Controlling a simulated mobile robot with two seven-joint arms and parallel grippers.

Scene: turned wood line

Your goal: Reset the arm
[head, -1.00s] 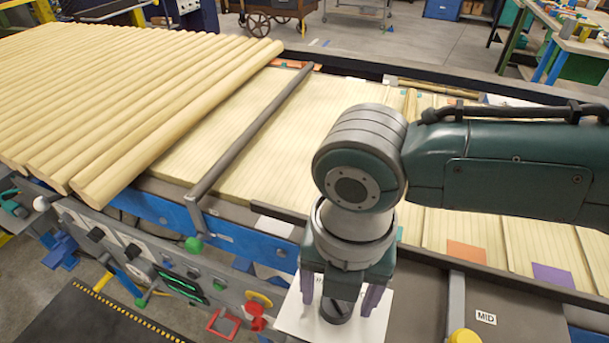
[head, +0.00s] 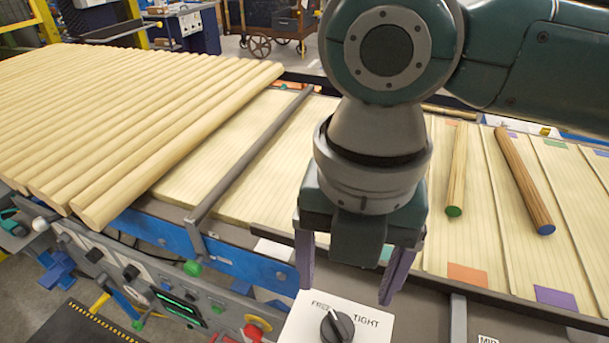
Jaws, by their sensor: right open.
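My right gripper (head: 345,285) hangs in the middle of the head view with its two purple fingers apart and nothing between them. It is above and behind a white plate (head: 300,330) that carries a black rotary knob (head: 337,327) and the words FREE and TIGHT. The knob's pale mark points up and to the left, and the fingers appear clear of it. My right arm comes in from the upper right and hides part of the line behind it. My left gripper is not in view.
Several pale dowels (head: 130,120) lie side by side at left. A grey bar (head: 250,155) crosses the slatted bed. A green-ended rod (head: 457,170) and a darker blue-ended rod (head: 525,180) lie on the right slats. A control panel (head: 165,285) runs along the front.

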